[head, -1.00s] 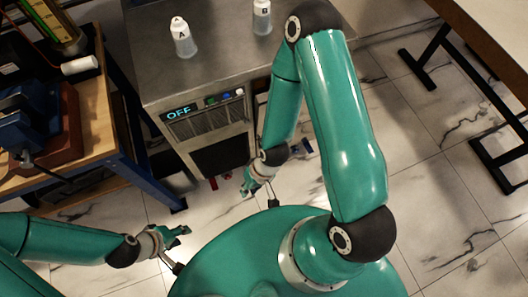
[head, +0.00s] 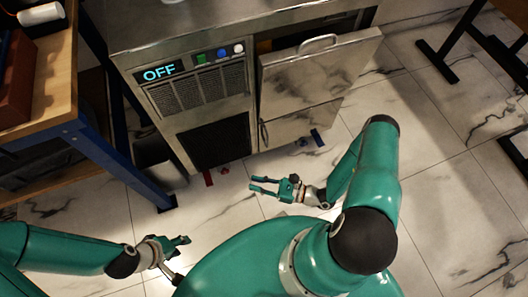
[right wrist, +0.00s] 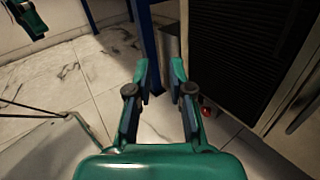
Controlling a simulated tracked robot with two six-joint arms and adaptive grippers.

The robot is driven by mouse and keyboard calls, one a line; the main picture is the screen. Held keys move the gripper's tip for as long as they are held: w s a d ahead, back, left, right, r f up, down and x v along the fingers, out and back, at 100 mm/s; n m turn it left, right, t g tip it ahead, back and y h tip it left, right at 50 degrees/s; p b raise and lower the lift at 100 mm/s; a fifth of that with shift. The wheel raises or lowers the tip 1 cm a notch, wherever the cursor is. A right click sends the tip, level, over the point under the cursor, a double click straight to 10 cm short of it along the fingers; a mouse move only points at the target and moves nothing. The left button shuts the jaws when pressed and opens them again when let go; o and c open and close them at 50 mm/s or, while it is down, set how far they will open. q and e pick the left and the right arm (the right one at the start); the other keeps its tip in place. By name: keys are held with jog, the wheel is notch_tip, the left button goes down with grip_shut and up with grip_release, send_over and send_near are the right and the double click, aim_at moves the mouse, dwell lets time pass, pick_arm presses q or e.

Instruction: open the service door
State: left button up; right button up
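A steel cabinet (head: 195,130) with a display reading OFF stands ahead of me. On its right side, an upper steel front (head: 320,75) with a bar handle (head: 318,42) stands out from the body, with a dark gap behind its top edge. Below it is a lower steel door panel (head: 300,122) with an upright handle (head: 263,133); I cannot tell whether that is ajar. My right gripper (head: 254,187) is open and empty, low in front of the cabinet and apart from it; its parted fingers show in the right wrist view (right wrist: 164,72). My left gripper (head: 186,241) is low at the left, touching nothing visible.
A wooden workbench (head: 60,105) with a blue frame stands left of the cabinet, a grey bin (head: 160,165) between them. Small red (head: 208,178) and blue (head: 316,137) items show at the cabinet's foot. A dark-legged table (head: 450,60) stands at the right. The tiled floor between is clear.

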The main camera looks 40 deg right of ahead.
aim_at(267, 146)
jog(key=d+f+m+t+h+b, duration=0.3)
jog(key=d+f+m+t+h, duration=0.2)
jog(key=d+f+m+h, duration=0.55)
jog(key=w+d+b, duration=0.1)
jog(key=w, duration=0.4)
jog(key=w+d+n+h+b, duration=0.1)
jog(key=w+d, duration=0.1)
jog(key=w, duration=0.3)
jog(key=w+d+n+h+b, duration=0.1)
jog(key=w, duration=0.5)
jog(key=shift+w+d+n+h, duration=0.1)
jog(key=shift+d+n+h, duration=0.15)
jog(key=shift+d, duration=0.1)
pick_arm(q)
notch_tip(267, 146, down, 8)
jog(key=shift+d, duration=0.15)
pick_arm(e)
grip_shut()
